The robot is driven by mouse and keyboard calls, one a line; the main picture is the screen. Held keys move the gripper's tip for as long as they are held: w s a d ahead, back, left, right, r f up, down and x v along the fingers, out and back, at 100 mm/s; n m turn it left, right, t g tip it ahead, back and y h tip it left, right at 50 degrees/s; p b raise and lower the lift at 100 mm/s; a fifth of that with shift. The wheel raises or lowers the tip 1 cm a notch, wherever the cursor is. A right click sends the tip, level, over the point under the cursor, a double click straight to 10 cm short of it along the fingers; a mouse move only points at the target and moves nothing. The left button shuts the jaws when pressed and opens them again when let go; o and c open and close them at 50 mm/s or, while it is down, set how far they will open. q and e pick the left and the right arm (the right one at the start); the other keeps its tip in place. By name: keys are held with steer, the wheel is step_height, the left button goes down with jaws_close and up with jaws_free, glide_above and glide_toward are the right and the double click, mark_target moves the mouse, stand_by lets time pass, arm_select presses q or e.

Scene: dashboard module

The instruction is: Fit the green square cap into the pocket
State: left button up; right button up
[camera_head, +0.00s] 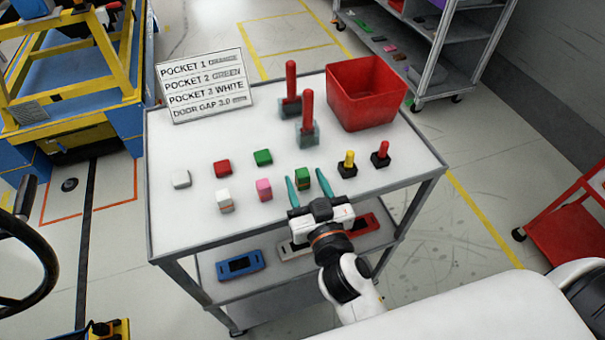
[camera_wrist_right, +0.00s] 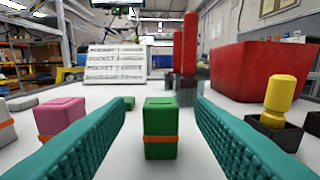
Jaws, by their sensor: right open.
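A green block with an orange band (camera_head: 302,176) stands upright on the white table top. In the right wrist view this block (camera_wrist_right: 160,128) is centred between my fingers. I cannot tell for sure which is the square cap. My right gripper (camera_head: 307,184) is open, low at the table's front, its teal fingers on either side of the banded block with gaps. I cannot make out the pocket. My left gripper is not in view.
A pink block (camera_head: 264,189), white block (camera_head: 225,201), red piece (camera_head: 222,169) and yellow-topped peg (camera_head: 348,165) stand nearby. A red bin (camera_head: 365,93), red-handled pieces (camera_head: 306,120) and a sign (camera_head: 205,86) stand behind. A blue frame (camera_head: 240,264) lies on the lower shelf.

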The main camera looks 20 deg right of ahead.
mark_target(305, 179)
steer(key=w+p, duration=0.1)
steer(key=w, duration=0.3)
steer(key=shift+w, duration=0.35)
steer(key=shift+s, duration=0.1)
steer(key=shift+c, duration=0.2)
steer(key=c, duration=1)
steer(key=shift+r, duration=0.1)
